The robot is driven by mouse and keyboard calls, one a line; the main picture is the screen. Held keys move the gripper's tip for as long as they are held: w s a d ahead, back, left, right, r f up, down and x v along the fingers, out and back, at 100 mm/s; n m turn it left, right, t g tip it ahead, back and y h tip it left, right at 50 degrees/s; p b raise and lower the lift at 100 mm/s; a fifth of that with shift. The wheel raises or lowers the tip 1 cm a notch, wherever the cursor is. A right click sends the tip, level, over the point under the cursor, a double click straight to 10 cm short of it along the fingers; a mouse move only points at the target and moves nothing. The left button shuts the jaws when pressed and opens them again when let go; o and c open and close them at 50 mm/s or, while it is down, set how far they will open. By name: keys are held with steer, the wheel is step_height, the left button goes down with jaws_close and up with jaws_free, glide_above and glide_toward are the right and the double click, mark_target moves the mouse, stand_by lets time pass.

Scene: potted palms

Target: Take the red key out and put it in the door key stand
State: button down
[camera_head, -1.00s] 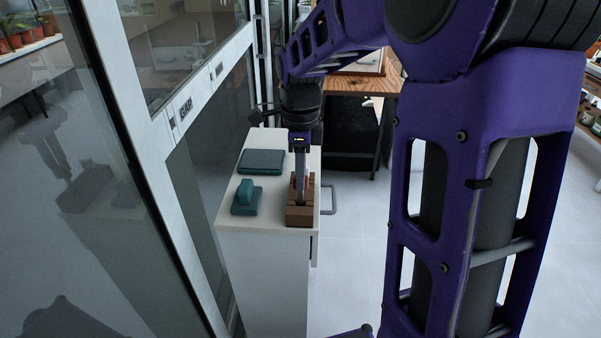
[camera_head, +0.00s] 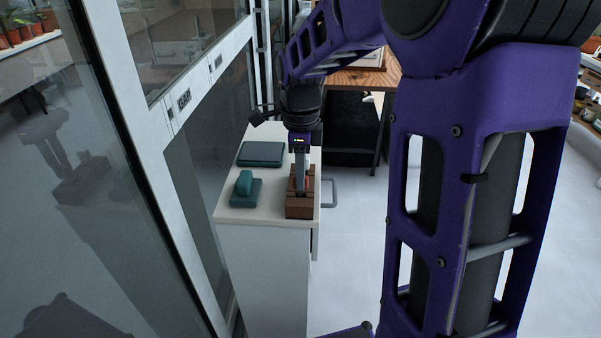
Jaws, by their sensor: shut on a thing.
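A brown wooden block-like holder (camera_head: 299,210) stands at the front right of a white cabinet top. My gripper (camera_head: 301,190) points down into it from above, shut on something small. A little red shows beside the fingertips (camera_head: 308,182), which fits the red key, but most of it is hidden by the fingers and the holder. A teal stand (camera_head: 246,191) with an upright rounded part sits left of the holder. I cannot tell which of these is the door key stand.
A flat teal box or pad (camera_head: 262,153) lies behind the teal stand on the white cabinet (camera_head: 262,222). A glass door with a white frame (camera_head: 190,100) runs close along the left. A wooden table (camera_head: 362,78) stands behind. Open floor lies right of the cabinet.

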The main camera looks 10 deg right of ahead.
steer(key=shift+f, duration=0.25)
steer(key=c, duration=0.7)
jaws_free()
steer(key=shift+c, duration=0.2)
steer(key=shift+r, duration=0.1)
step_height(320, 180, up, 17)
steer(key=p, duration=0.3)
steer(key=shift+r, duration=0.15)
